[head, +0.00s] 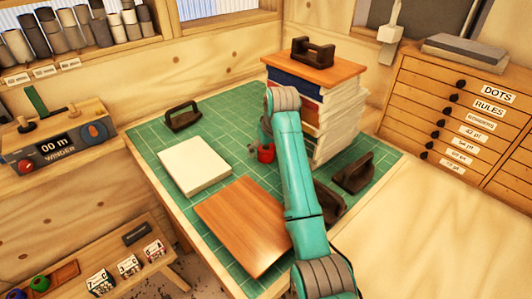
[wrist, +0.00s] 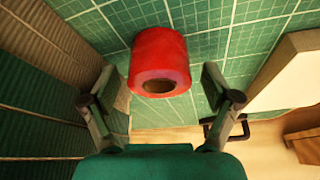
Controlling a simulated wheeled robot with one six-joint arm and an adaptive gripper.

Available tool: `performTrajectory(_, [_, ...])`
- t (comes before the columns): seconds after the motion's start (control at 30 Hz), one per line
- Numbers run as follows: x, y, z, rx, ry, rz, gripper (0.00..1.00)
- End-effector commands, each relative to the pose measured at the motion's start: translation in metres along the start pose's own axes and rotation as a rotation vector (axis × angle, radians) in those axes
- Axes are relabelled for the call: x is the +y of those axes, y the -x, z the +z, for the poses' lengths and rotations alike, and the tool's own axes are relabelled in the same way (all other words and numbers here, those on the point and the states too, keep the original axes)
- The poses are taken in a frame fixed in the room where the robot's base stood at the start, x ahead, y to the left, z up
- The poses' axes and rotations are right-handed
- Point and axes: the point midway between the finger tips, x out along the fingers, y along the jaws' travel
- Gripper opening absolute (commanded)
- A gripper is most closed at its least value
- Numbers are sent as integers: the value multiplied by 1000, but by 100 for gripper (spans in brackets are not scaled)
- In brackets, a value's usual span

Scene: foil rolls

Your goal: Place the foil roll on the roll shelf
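The red foil roll (wrist: 160,60) stands on the green cutting mat, its hollow core showing, in the wrist view. In the head view a small red piece of it (head: 266,154) shows left of my arm, near the book stack. My gripper (wrist: 162,88) is open, with one finger on each side of the roll's near end and gaps between; no contact shows. In the head view the gripper is mostly hidden by my arm. A wall shelf (head: 100,53) with several grey, brown and pale rolls and labels under them is at upper left.
A tall book stack (head: 330,115) with a board on top stands close right of the roll. A white pad (head: 195,165), a wooden board (head: 245,222) and dark handled tools (head: 183,117) lie on the mat (head: 230,110). A winder (head: 55,140) stands at left.

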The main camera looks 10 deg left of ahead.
Motion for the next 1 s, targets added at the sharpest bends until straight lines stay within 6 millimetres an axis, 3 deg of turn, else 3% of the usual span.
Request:
performTrajectory(0.03, [0, 0, 0, 0, 0, 0, 78])
performTrajectory(0.27, [0, 0, 0, 0, 0, 0, 20])
performTrajectory(0.33, [0, 0, 0, 0, 0, 0, 20])
performTrajectory(0.37, [0, 0, 0, 0, 0, 0, 14])
performTrajectory(0.67, [1, 3, -2, 1, -1, 1, 14])
performTrajectory(1.0, [5, 34, -22, 4, -5, 3, 14])
